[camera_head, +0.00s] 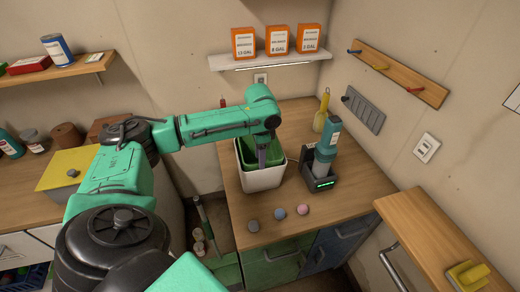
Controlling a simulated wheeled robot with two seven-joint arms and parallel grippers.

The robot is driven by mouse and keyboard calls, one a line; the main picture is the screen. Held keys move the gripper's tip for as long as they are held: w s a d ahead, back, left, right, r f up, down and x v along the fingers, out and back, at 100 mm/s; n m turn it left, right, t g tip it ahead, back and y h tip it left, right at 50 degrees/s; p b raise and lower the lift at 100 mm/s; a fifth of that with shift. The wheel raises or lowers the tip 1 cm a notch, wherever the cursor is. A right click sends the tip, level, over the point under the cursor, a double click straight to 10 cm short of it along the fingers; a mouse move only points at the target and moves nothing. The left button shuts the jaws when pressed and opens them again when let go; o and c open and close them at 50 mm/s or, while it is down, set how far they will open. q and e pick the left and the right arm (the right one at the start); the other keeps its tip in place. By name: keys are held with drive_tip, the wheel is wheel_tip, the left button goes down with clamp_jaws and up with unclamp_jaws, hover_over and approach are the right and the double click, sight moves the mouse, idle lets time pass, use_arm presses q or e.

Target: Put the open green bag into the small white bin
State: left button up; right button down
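The small white bin (262,180) stands on the wooden counter, right of the middle of the view. The green bag (278,153) shows as a dark green lining inside the bin's mouth, with its upper edge near the bin's rim. My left arm reaches over from the left, and my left gripper (263,158) points down into the bin's mouth. The arm and gripper hide part of the bag and the rim. The fingertips are too small and hidden to tell whether they hold the bag. My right gripper is not in view.
A teal device (326,148) stands in a black dock (319,178) close to the bin's right. Several small balls (280,212) lie in front of the bin. Orange boxes (278,40) stand on a white shelf (270,60) above. A yellow-handled tool (321,113) is behind the dock.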

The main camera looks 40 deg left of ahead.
use_arm(q)
drive_tip(key=shift+s+f, duration=0.2)
drive_tip(key=shift+f, duration=0.25)
drive_tip(key=shift+w+r, duration=0.15)
drive_tip(key=shift+r, duration=0.3)
wheel_tip(320, 180, up, 14)
drive_tip(key=b, duration=0.1)
drive_tip(key=shift+s+d+r+b, duration=0.15)
drive_tip(key=shift+s+r+b, duration=0.1)
drive_tip(key=shift+b, duration=0.1)
